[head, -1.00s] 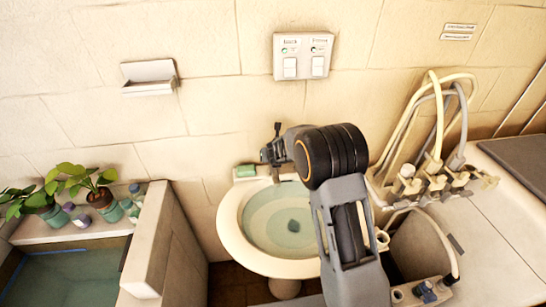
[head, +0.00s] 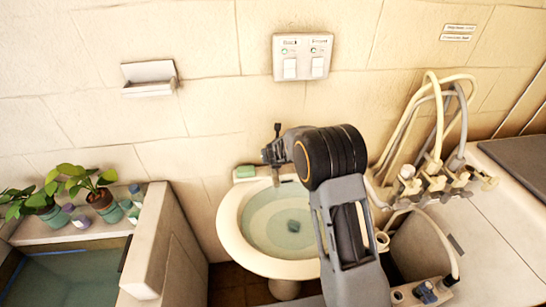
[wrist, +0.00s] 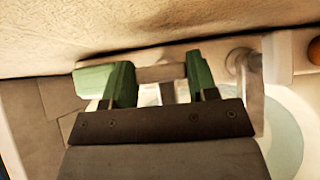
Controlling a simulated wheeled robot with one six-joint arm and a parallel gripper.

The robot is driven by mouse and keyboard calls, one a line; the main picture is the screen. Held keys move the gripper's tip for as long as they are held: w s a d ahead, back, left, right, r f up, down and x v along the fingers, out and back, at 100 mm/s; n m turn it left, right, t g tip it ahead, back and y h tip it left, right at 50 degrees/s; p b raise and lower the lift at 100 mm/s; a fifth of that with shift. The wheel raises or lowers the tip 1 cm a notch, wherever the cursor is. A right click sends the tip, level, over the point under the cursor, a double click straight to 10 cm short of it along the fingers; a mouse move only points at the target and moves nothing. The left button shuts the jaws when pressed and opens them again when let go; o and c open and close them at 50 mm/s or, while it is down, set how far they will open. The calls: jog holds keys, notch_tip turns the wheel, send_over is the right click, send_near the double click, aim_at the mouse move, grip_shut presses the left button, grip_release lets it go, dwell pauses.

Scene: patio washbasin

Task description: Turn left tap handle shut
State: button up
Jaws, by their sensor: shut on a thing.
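My gripper (head: 268,152) is at the back rim of the round cream washbasin (head: 228,226), close to the wall. In the wrist view my gripper (wrist: 161,78) has its two green fingers on either side of a short grey-brown bar, the left tap handle (wrist: 162,73). It is shut on this handle. A grey tap post (wrist: 240,62) stands just right of the fingers. In the head view my arm and gripper hide most of the tap. The basin holds pale green water with a dark drain in the middle.
A green soap bar (head: 244,171) sits on the rim just left of my gripper. A switch panel (head: 303,57) is on the wall above. Hoses (head: 437,120) and valves stand at the right. Potted plants (head: 100,198) and bottles line the ledge at the left.

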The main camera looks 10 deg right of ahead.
jog(key=shift+m, duration=0.3)
jog(key=m+h+p, duration=0.1)
jog(key=m+h, duration=0.1)
jog(key=shift+a+m+h, duration=0.15)
jog(key=shift+m+h, duration=0.15)
jog(key=shift+m, duration=0.1)
jog(key=shift+a+m+g+h+p, duration=0.1)
jog(key=shift+m+g+h+p, duration=0.75)
jog(key=shift+m+h, duration=0.85)
jog(key=shift+m, duration=0.4)
jog(key=o, duration=0.9)
jog(key=shift+y, duration=0.3)
